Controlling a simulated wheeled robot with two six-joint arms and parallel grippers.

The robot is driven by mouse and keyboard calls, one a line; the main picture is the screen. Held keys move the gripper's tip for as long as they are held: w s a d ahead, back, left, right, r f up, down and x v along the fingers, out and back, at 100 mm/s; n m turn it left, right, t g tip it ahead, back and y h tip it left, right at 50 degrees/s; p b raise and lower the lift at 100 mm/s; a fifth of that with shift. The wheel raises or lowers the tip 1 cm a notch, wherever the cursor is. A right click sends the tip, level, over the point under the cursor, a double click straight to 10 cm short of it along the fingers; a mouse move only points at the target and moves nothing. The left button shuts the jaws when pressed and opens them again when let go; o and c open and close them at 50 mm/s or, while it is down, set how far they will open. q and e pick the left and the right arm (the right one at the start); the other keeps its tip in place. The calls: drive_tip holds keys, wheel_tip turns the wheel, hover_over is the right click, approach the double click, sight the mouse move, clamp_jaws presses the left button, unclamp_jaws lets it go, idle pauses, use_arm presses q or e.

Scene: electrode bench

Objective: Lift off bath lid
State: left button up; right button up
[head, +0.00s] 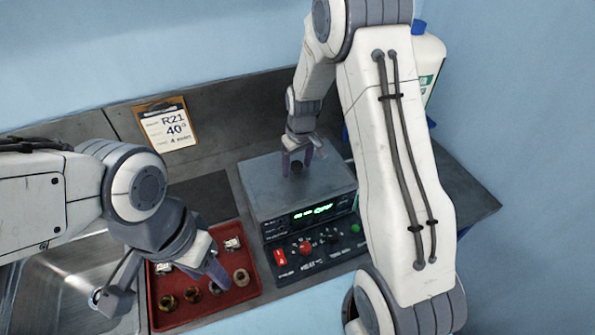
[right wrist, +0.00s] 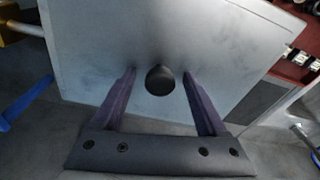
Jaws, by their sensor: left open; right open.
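The bath lid (head: 262,187) is a flat grey plate with a round black knob (head: 297,167) on top. It sits on the bath unit, whose front panel (head: 312,215) has a green lit display. My right gripper (head: 297,160) is open at the lid, its fingers on either side of the knob. In the right wrist view the knob (right wrist: 159,80) lies between the two purple fingers, with a gap on each side. My left gripper (head: 205,262) is open and empty above the red tray. Part of the lid's right side is hidden by my right arm.
The red tray (head: 240,296) holds several small metal and ring-shaped parts. A steel sink (head: 60,290) is at the left. A white bottle (head: 428,60) stands behind my right arm. A dark mat (head: 200,197) lies left of the bath.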

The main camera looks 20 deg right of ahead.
sight(299, 164)
clamp_jaws()
drive_tip(key=shift+r, duration=0.1)
drive_tip(key=shift+w+r+b, duration=0.1)
drive_tip(key=shift+r+b, duration=0.2)
drive_tip(key=shift+r, duration=0.1)
drive_tip(key=r, duration=0.1)
drive_tip(key=r+b, duration=0.1)
drive_tip(key=s+r+b, duration=0.1)
drive_tip(key=shift+d+r, duration=0.3)
drive_tip(key=shift+d, duration=0.1)
drive_tip(key=s+d+r, duration=0.5)
drive_tip(key=s+r, duration=0.4)
drive_tip(key=r, duration=0.1)
drive_tip(key=shift+d+b, duration=0.3)
